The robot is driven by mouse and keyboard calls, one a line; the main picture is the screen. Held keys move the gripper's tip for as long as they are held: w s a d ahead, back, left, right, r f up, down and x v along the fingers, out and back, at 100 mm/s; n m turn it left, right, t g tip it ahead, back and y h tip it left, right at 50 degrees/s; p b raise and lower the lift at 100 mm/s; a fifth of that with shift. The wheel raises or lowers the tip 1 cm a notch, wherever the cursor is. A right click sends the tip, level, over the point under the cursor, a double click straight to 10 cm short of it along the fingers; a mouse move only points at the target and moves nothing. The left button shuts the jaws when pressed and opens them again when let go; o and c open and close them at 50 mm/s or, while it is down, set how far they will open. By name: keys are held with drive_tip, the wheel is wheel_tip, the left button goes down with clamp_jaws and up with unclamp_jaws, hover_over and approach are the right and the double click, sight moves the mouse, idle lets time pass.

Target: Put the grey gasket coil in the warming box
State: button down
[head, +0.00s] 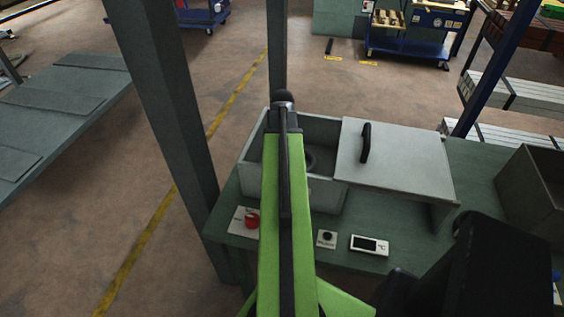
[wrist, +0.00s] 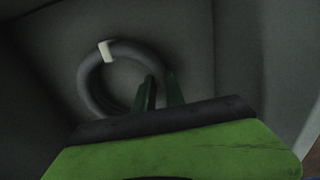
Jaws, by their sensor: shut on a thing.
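The grey gasket coil (wrist: 91,85) is a ring with a white band at its top left in the wrist view. My gripper (wrist: 160,92) has its two green fingers at the right side of the ring, shut on it. The coil is inside the grey warming box (head: 332,196); part of it shows in the head view as a dark ring (head: 311,161) beside my arm. The left part of the box is open on top. Its lid (head: 400,155), with a black handle, covers the right part. My arm hides some of the opening, and I cannot tell whether the coil touches the floor.
The box stands on a green bench (head: 290,252). In front of it are a red button (head: 252,220), a black knob (head: 327,237) and a temperature display (head: 370,245). A dark open bin (head: 530,185) is at the right. A grey post (head: 165,100) stands at the left.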

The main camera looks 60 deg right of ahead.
drive_tip(key=shift+f, duration=0.1)
drive_tip(key=c, duration=1.4)
unclamp_jaws()
wheel_tip(320, 180, up, 13)
drive_tip(key=p, duration=1.2)
drive_tip(key=shift+f, duration=0.2)
